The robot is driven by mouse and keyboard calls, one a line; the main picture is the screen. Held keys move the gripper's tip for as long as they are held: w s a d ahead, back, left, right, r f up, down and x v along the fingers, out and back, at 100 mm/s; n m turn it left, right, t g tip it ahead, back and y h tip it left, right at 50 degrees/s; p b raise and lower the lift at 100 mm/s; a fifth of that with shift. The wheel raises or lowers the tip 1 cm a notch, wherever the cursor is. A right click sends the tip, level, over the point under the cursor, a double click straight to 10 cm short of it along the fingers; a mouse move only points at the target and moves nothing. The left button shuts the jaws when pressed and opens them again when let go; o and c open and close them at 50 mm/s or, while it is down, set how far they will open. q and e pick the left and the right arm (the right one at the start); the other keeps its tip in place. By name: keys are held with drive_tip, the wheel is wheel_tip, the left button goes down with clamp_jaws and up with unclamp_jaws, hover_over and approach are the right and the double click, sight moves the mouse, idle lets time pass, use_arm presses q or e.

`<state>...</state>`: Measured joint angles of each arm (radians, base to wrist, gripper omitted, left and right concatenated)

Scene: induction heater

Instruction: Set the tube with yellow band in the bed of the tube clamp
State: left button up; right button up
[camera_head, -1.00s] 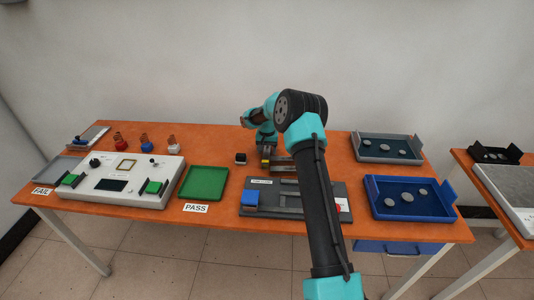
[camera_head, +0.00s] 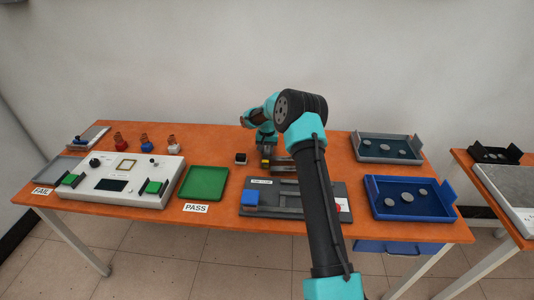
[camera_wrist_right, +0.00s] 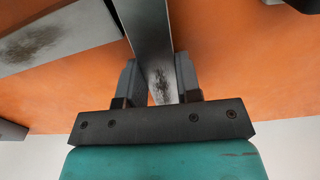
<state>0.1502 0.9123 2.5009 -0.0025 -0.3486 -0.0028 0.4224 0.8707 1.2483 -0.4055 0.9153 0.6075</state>
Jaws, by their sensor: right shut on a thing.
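My right gripper (camera_head: 265,163) points down over the middle of the orange table, behind the dark grey fixture. In the right wrist view its fingers (camera_wrist_right: 158,85) are shut on a grey metal tube (camera_wrist_right: 150,40) with a dark smudge. A small yellow patch shows at the gripper in the head view; the band itself does not show in the wrist view. The dark grey fixture (camera_head: 288,210), which may hold the tube clamp, carries a blue block (camera_head: 267,197) and a red part at right. My arm hides part of it. My left gripper is not in view.
Other grey metal stock (camera_wrist_right: 55,38) lies left of the held tube in the wrist view. A green tray (camera_head: 204,183) and a white panel (camera_head: 125,182) are at left. A grey tray (camera_head: 386,148) and a blue tray (camera_head: 408,197) with discs are at right.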

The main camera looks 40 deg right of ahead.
sight(267, 150)
clamp_jaws()
drive_tip(key=shift+r, duration=0.15)
wheel_tip(267, 150, up, 3)
drive_tip(key=shift+r, duration=0.15)
drive_tip(key=s+a, duration=0.3)
drive_tip(key=s, duration=0.1)
drive_tip(key=s+a+r, duration=0.1)
drive_tip(key=s+a, duration=0.6)
drive_tip(key=s, duration=0.1)
drive_tip(key=shift+a+r, duration=0.25)
drive_tip(key=shift+a, duration=0.1)
